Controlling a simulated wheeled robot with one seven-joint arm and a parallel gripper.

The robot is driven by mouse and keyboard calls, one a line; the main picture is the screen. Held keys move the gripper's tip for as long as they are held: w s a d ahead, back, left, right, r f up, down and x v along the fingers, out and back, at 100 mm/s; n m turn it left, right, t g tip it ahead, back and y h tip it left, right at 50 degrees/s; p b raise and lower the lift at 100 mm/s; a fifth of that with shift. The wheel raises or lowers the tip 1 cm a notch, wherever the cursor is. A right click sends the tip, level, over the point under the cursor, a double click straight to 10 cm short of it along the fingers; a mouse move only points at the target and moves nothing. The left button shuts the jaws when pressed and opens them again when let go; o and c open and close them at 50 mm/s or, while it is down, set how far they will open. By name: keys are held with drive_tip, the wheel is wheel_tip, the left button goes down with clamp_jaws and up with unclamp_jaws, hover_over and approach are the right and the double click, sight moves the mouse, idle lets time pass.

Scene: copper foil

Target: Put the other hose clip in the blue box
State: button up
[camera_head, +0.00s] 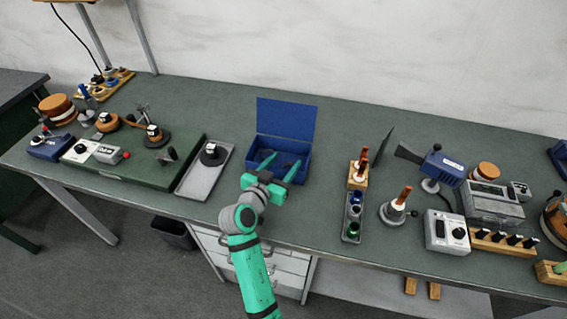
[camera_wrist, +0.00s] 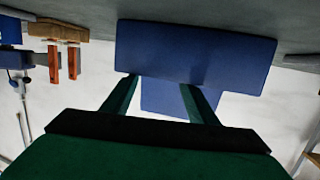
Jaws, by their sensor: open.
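The blue box (camera_head: 287,117) stands open on the bench with its lid raised at the back. It also shows in the wrist view (camera_wrist: 195,50), upside down. My gripper (camera_head: 287,158) is at the front of the box, with its two fingers apart over the box opening. In the wrist view (camera_wrist: 158,82) the fingers are spread with nothing visible held between them. Dark shapes lie inside the box around the fingers, too small and shaded to name. I cannot make out a hose clip for certain in either view.
A grey tray (camera_head: 193,187) holding a black item with a white top (camera_head: 211,153) lies left of the box. A green board (camera_head: 108,168) with several tools is farther left. Right of the box stand a rack of coloured cups (camera_head: 353,212) and a grey panel (camera_head: 384,145).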

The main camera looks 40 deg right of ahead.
drive_tip(key=shift+r, duration=0.15)
drive_tip(key=r+v, duration=0.1)
drive_tip(key=v, duration=1.1)
drive_tip(key=shift+s, duration=0.1)
